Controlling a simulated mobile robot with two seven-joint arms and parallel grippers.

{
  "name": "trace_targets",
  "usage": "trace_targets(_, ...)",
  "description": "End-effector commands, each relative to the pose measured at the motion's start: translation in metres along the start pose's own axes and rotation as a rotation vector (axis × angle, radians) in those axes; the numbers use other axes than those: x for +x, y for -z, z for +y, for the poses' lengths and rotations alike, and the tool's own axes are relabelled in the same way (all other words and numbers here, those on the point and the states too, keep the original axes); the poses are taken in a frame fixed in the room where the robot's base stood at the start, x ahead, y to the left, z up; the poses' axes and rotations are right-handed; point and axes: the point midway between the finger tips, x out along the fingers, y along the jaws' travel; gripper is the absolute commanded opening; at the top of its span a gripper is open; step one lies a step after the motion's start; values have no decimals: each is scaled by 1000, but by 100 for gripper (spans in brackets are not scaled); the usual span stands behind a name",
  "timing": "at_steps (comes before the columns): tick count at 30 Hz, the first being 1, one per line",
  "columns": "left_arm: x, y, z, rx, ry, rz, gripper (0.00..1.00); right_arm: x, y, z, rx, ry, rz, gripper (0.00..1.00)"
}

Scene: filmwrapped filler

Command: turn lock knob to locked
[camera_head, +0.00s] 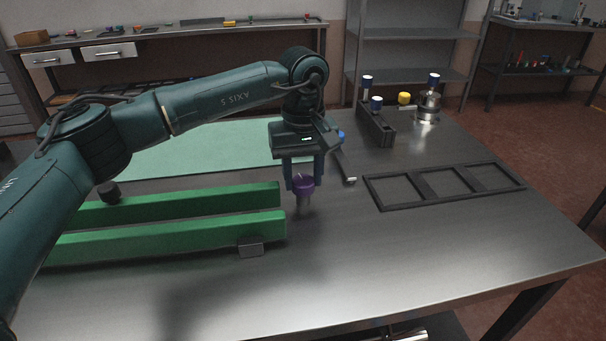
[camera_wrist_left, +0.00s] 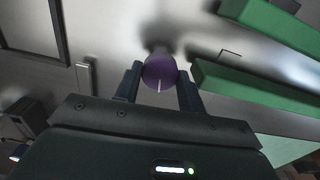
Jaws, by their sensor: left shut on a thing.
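The purple knob (camera_head: 304,184) stands upright on a short grey stem on the steel table, just right of the green rails. My left gripper (camera_head: 305,182) points down over it, with its two dark blue fingers on either side, shut on the knob. In the left wrist view, the purple knob (camera_wrist_left: 159,72) sits between the fingertips (camera_wrist_left: 159,76), with a white line mark on its face. No locked or unlocked label is readable. My right gripper is not in view.
Two green rails (camera_head: 170,233) lie to the left, before a pale green mat (camera_head: 200,147). A black three-part frame (camera_head: 445,184) lies right. A dark holder (camera_head: 376,125) with blue-capped items and a metal canister (camera_head: 428,106) stand at the back. The front right table is clear.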

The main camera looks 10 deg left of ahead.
Motion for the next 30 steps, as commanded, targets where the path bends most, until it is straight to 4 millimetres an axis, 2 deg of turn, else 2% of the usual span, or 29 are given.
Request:
trace_targets(12, -1, 0, 0, 195, -2, 0, 17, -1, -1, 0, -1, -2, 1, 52)
trace_targets(29, -1, 0, 0, 226, -2, 1, 17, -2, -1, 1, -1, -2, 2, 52)
trace_targets(30, -1, 0, 0, 226, -2, 1, 41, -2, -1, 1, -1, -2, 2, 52)
